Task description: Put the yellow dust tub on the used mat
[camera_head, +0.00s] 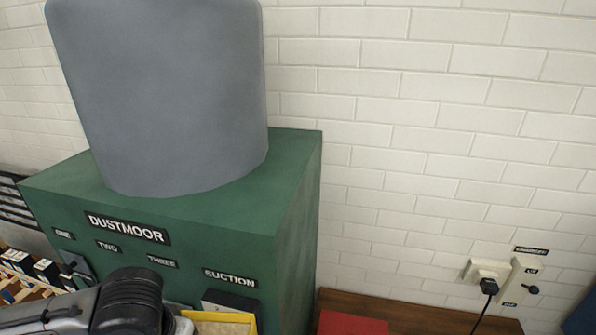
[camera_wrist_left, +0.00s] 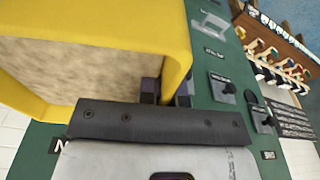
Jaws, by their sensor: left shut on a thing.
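The yellow dust tub (camera_wrist_left: 176,45) fills the upper left of the left wrist view, with beige, mottled dust inside it. My left gripper (camera_wrist_left: 168,90) is shut on the tub's wall, one dark finger on each side. In the head view only part of the tub (camera_head: 250,326) shows at the bottom edge, in front of the green machine and beside my left arm. My left fingers are not clearly seen there. A red flat thing (camera_head: 352,324) lies on the wooden bench right of the machine, cut off by the frame; I cannot tell whether it is the used mat. My right gripper is not in view.
The green DUSTMOOR machine (camera_head: 297,230) with a grey drum (camera_head: 165,90) stands close beyond the tub. Bare wooden bench (camera_head: 420,312) runs to the right. A plug and cable (camera_head: 488,286) hang at the wall socket. A rack of small items (camera_wrist_left: 282,50) stands at the side.

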